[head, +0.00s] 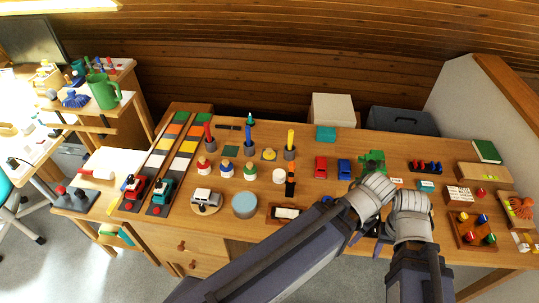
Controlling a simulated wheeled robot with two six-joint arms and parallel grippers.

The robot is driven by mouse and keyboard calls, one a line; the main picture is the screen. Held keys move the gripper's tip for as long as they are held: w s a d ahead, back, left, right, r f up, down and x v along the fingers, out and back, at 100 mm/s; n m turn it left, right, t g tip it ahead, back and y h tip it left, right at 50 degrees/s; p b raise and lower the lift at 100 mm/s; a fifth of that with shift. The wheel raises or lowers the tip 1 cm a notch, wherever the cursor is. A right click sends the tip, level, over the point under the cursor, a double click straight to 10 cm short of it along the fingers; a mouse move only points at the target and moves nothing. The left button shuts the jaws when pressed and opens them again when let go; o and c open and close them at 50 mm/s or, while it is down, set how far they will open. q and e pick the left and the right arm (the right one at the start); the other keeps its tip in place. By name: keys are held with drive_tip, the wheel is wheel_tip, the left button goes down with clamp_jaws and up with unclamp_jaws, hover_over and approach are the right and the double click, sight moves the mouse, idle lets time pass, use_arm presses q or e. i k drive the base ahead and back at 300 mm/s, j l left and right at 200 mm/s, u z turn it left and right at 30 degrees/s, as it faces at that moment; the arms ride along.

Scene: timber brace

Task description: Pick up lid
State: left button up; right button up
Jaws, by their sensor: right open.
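I cannot tell for sure which thing is the lid. My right gripper (408,202) is open over the right half of the table, with no held thing visible. My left gripper (371,195) is close beside it on the left, in front of a green toy (372,163). Its jaws are too small and hidden to read. My arms cover part of the table's front.
Red (320,167) and blue (344,169) toy cars stand left of the green toy. A tray of coloured pegs (474,230) is right of my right gripper. A white toy car (206,198) is at left.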

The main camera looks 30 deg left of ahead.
sight(268, 154)
drive_tip(key=k, duration=0.6)
drive_tip(key=z, duration=0.85)
drive_tip(key=j+z, duration=0.2)
drive_tip(key=k+j+z, duration=0.2)
drive_tip(key=k+j, duration=0.1)
drive_tip(key=j, duration=0.35)
drive_tip(key=k+j, duration=0.1)
drive_tip(key=j, duration=0.35)
drive_tip(key=k+j, duration=0.1)
drive_tip(key=j, duration=0.35)
drive_tip(key=k+j, duration=0.1)
drive_tip(key=j, duration=0.35)
